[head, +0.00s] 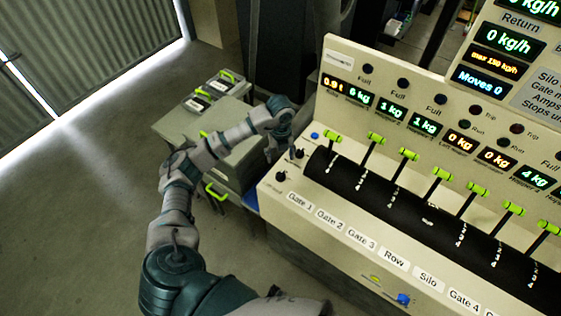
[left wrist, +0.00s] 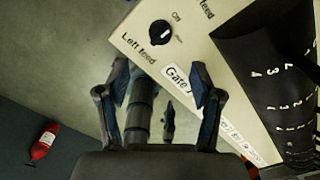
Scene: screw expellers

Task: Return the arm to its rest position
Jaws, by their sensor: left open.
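My left arm reaches up from the bottom of the head view and bends over beside the left end of the control panel (head: 300,205). My left gripper (head: 277,150) points down there, small and partly hidden by the wrist. In the left wrist view its two fingers (left wrist: 160,85) stand apart with nothing between them. Beyond the fingers are a black knob (left wrist: 160,32) marked "Left feed" and the panel's cream face. I cannot tell whether the gripper touches the panel. My right gripper is in neither view.
Several green-tipped levers (head: 409,154) rise from the black curved cover (head: 430,215). A grey cabinet (head: 178,125) stands left of the panel, close to my arm. A red extinguisher-like object (left wrist: 44,143) shows in the left wrist view. Open floor (head: 75,220) lies at the left.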

